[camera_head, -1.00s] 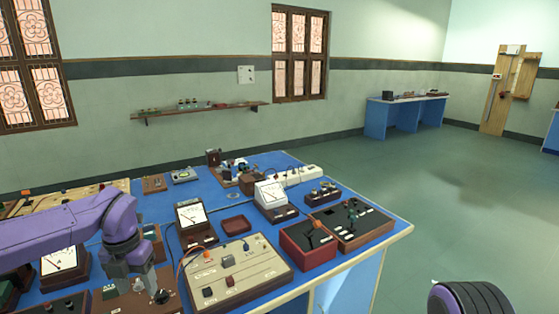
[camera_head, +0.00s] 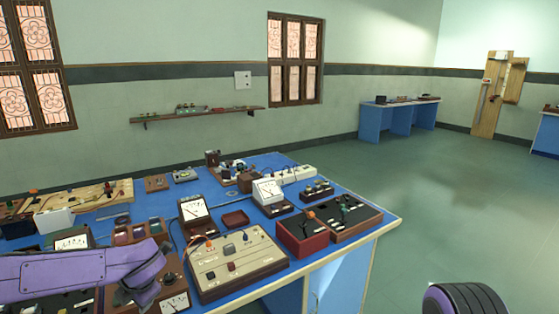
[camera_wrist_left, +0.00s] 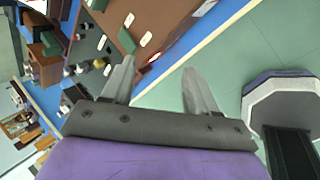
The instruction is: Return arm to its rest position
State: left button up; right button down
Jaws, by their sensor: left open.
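My left arm (camera_head: 75,277) is purple and comes in low from the left in the head view, over the front left part of the blue bench (camera_head: 352,240). Its fingers are not clearly seen there. In the left wrist view my left gripper (camera_wrist_left: 158,66) has its two grey fingers spread apart with nothing between them. Beyond the fingers lie a brown panel with white labels, the bench's pale edge and the green floor. My right gripper is in neither view.
The bench holds a beige panel (camera_head: 238,263), a red-brown switch box (camera_head: 302,234), a white-faced meter (camera_head: 268,191) and many other instruments. A wall shelf (camera_head: 198,114) hangs behind. Another blue bench (camera_head: 400,116) stands far off.

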pick_arm(q)
jog(key=s+d+f+m+t, duration=0.25)
jog(key=s+f+m, duration=0.25)
jog(key=f+m, duration=0.3)
jog(key=s+d+f+m+t, duration=0.1)
jog(key=s+d+f+m, duration=0.3)
jog(key=f, duration=0.5)
jog(key=s+a+f+m+g+b, duration=0.1)
jog(key=s+f+m, duration=0.4)
jog(key=s, duration=0.7)
jog(key=s+a+f+m+g+h, duration=0.1)
jog(key=s+f+m, duration=0.5)
jog(key=s, duration=0.6)
jog(key=shift+s+f+m+g+h+b, duration=0.15)
jog(key=shift+m+g+h+b, duration=0.2)
jog(key=shift+g, duration=0.5)
